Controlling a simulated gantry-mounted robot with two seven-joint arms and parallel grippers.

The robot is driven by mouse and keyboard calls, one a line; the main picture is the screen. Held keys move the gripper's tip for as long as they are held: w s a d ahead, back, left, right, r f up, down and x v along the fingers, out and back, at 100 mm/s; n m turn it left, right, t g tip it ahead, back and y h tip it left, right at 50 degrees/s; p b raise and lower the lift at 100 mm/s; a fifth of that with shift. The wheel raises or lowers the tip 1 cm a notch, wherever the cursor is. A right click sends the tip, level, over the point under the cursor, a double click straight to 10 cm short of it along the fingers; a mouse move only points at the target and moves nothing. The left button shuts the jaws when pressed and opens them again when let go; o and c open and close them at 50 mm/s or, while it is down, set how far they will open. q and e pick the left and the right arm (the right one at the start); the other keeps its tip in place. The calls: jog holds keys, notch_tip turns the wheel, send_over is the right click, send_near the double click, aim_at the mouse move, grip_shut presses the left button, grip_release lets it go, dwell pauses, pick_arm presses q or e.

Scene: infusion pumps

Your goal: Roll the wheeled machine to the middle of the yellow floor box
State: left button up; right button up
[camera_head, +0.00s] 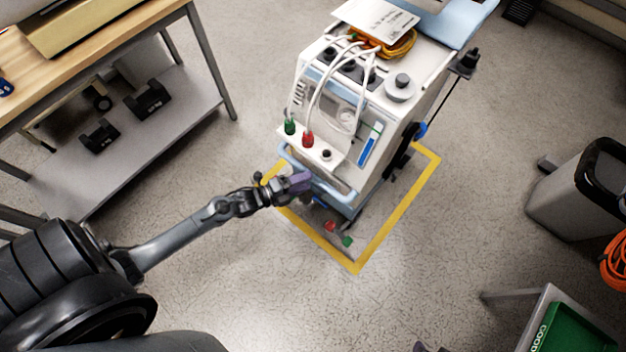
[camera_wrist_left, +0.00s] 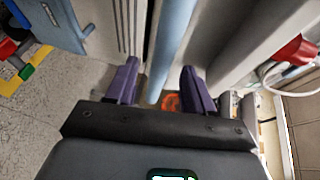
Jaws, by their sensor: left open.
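The wheeled machine (camera_head: 345,105), white and light blue, stands upright over the far part of the yellow floor box (camera_head: 395,218). My left gripper (camera_head: 300,183) is at the light blue handle bar (camera_head: 325,180) on the machine's near face. In the left wrist view, the open purple fingers (camera_wrist_left: 160,84) stand either side of the blue bar (camera_wrist_left: 174,45), with gaps beside it. A small dark part at the head view's bottom edge may be my right gripper (camera_head: 425,347); its jaws cannot be made out.
A workbench (camera_head: 130,135) with a lower shelf stands at the left. A grey bin (camera_head: 575,200) is at the right, and a table with a green tray (camera_head: 570,330) at the lower right. Floor around the box's near corner is clear. Cables hang on the machine's front.

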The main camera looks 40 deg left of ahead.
pick_arm(q)
jog(key=shift+b+x, duration=0.65)
jog(key=shift+x, duration=1.4)
jog(key=shift+r, duration=0.1)
jog(key=shift+w, duration=0.1)
grip_shut()
